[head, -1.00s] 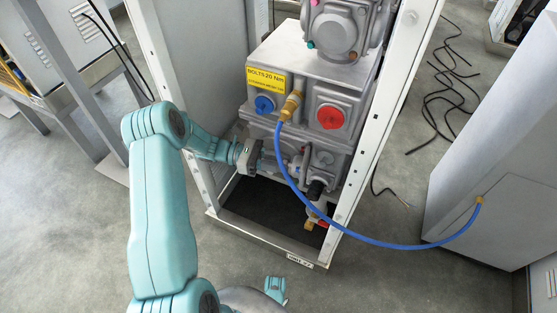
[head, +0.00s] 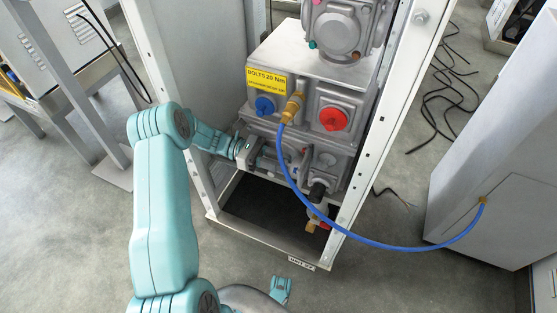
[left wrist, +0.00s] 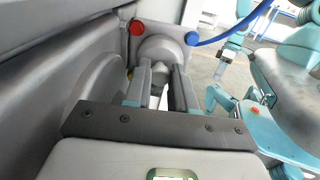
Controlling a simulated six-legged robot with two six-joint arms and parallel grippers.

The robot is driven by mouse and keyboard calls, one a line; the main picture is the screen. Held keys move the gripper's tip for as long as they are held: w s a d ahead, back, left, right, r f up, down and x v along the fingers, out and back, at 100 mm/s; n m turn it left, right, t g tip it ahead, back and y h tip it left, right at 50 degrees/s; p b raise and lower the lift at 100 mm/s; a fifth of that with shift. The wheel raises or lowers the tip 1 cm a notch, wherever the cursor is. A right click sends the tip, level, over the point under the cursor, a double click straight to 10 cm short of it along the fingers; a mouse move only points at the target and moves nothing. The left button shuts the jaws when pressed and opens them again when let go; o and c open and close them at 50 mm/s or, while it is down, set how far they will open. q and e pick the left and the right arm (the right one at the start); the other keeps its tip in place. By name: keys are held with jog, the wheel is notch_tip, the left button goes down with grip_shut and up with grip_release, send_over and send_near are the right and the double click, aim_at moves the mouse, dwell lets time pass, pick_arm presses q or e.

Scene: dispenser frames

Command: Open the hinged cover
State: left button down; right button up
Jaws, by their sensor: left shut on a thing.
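The grey dispenser block (head: 310,75) stands inside a white frame. My left gripper (head: 262,158) is at the lower left front of the block, below the blue cap (head: 264,105). In the left wrist view its two fingers (left wrist: 162,92) are shut on a small pale grey part between them. This looks like part of the hinged cover, but the fingers and wrist hide most of it, so I cannot tell how far the cover stands open.
A red cap (head: 333,118) and a yellow label (head: 266,81) are on the block's front. A blue hose (head: 357,239) runs from a brass fitting (head: 294,104) to the grey cabinet (head: 480,150) at right. The white frame post (head: 385,130) stands right of the block.

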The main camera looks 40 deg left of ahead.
pick_arm(q)
jog(key=c, duration=1)
grip_release()
jog(key=shift+o, duration=0.2)
jog(key=shift+t, duration=0.3)
